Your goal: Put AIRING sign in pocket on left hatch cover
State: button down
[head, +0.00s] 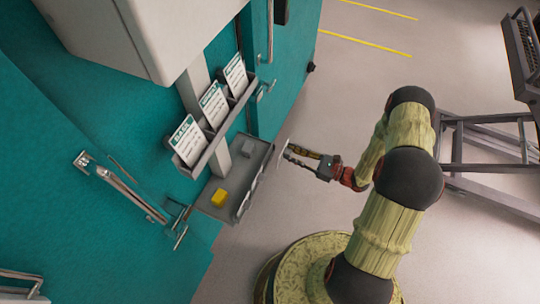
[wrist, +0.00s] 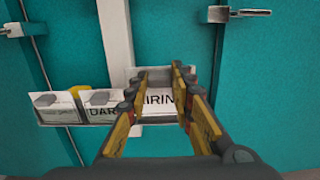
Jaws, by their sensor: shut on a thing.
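My gripper (head: 288,153) is out in front of the grey tray on the teal wall. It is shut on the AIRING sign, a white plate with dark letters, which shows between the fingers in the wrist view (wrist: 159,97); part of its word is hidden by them. In the head view the sign (head: 281,165) is a thin pale edge, apart from the tray. A sign reading DAR (wrist: 102,105) and another white sign (wrist: 54,108) stand left of it, with grey grips on top. I cannot make out the pocket on the left hatch cover.
The grey tray (head: 262,141) holds a yellow block (head: 219,198) and a grey block (head: 247,149). Above it, a rack (head: 219,134) carries three printed cards. A metal latch handle (head: 131,193) sticks out at left. Open floor lies right of the tray.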

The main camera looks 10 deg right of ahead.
jog(key=shift+v, duration=2.1)
